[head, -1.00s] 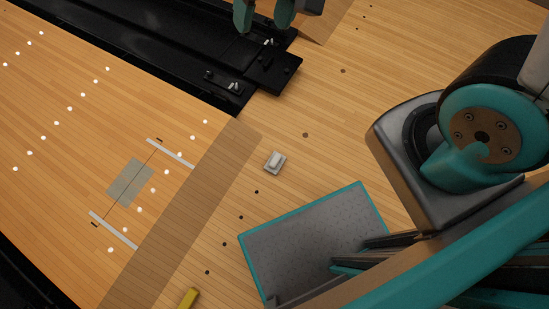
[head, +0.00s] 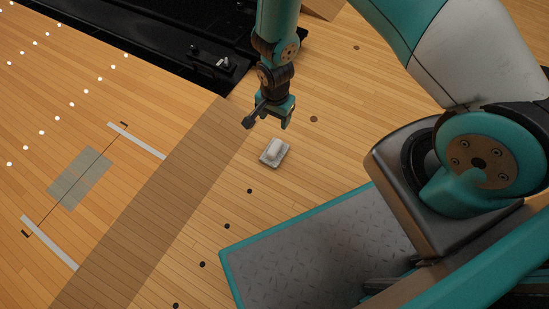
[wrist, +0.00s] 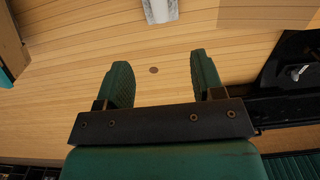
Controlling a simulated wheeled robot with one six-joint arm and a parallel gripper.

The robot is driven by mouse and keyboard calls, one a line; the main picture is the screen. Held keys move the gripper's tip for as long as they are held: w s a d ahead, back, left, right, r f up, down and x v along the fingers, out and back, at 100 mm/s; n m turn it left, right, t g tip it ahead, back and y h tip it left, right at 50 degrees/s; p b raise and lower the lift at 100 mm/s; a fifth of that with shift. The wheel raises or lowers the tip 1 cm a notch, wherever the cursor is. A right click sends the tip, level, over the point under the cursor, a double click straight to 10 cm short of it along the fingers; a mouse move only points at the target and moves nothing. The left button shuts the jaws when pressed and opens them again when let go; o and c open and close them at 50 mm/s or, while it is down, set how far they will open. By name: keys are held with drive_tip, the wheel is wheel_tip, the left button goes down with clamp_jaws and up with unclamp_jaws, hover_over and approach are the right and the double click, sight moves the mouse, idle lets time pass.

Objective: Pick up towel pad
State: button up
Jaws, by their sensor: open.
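The towel pad (head: 275,152) is a small light grey pad with a whitish rounded piece on top, lying flat on the wooden floor. In the wrist view the pad (wrist: 159,10) shows at the top edge, partly cut off. My gripper (head: 268,121) is open and empty, pointing down above the floor. In the head view it appears just above the pad in the picture, apart from it. In the wrist view the gripper (wrist: 160,70) has bare floor between its two green fingers, and the pad lies beyond the fingertips.
A darker floor strip (head: 160,205) runs diagonally left of the pad. Black machinery (head: 150,35) stands at the top left and shows at the right of the wrist view (wrist: 290,85). The floor around the pad is clear, with small dark dots.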

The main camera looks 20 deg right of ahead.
drive_tip(key=b, duration=0.7)
approach(274, 146)
drive_tip(key=f, duration=0.5)
drive_tip(key=shift+d+f, duration=0.2)
drive_tip(key=shift+f, duration=0.05)
wheel_tip(274, 146, down, 5)
drive_tip(key=b, duration=0.5)
drive_tip(key=shift+s+a+f, duration=0.1)
drive_tip(key=shift+s+f, duration=0.05)
drive_tip(key=shift+f, duration=0.05)
drive_tip(key=shift+r, duration=0.1)
drive_tip(key=shift+c, duration=0.3)
drive_tip(key=c, duration=1)
